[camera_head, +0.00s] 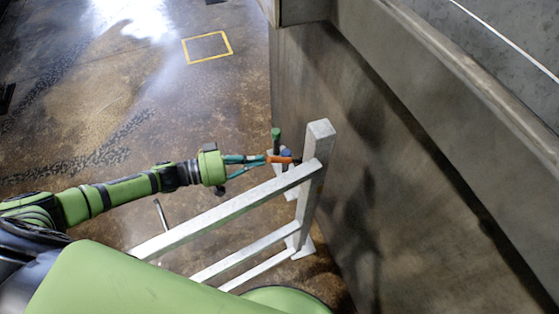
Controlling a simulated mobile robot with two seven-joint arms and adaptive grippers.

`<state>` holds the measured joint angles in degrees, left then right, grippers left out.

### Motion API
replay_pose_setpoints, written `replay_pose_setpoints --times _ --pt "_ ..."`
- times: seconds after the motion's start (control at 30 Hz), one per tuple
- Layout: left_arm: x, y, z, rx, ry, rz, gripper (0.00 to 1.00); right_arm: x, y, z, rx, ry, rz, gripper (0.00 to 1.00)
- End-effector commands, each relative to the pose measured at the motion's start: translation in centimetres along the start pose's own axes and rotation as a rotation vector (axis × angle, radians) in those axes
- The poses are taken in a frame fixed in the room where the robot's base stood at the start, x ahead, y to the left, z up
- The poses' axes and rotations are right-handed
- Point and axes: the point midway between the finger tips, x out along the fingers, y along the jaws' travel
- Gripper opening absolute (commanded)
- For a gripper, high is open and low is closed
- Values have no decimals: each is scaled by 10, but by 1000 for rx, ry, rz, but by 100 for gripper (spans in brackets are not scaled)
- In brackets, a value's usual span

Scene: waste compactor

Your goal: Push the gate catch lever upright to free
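The grey metal gate (225,212) stands in the middle, its tall end post (314,170) close to the grey compactor wall. By the top of the post is the catch, with a green-capped upright pin (276,140), a small blue part (287,154) and an orange piece (280,159) lying roughly level, which looks like the lever. My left gripper (263,160) reaches in from the left. Its teal fingers come together at the tips, right at the left end of the orange piece. I cannot tell whether they touch it. My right gripper is not in view.
The big grey compactor wall (420,180) fills the right side. A thin metal rod (161,217) shows left of the gate. The brown floor (120,120) at the upper left is open, with a yellow marked rectangle (208,58).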

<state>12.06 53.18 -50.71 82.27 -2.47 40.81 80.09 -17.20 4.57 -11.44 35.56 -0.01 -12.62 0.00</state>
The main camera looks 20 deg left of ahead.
Motion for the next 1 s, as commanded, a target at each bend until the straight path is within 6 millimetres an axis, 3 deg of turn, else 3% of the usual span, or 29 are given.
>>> replay_pose_setpoints --times 1.0 --pt "8 0 0 0 -1 1 0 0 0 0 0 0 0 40"
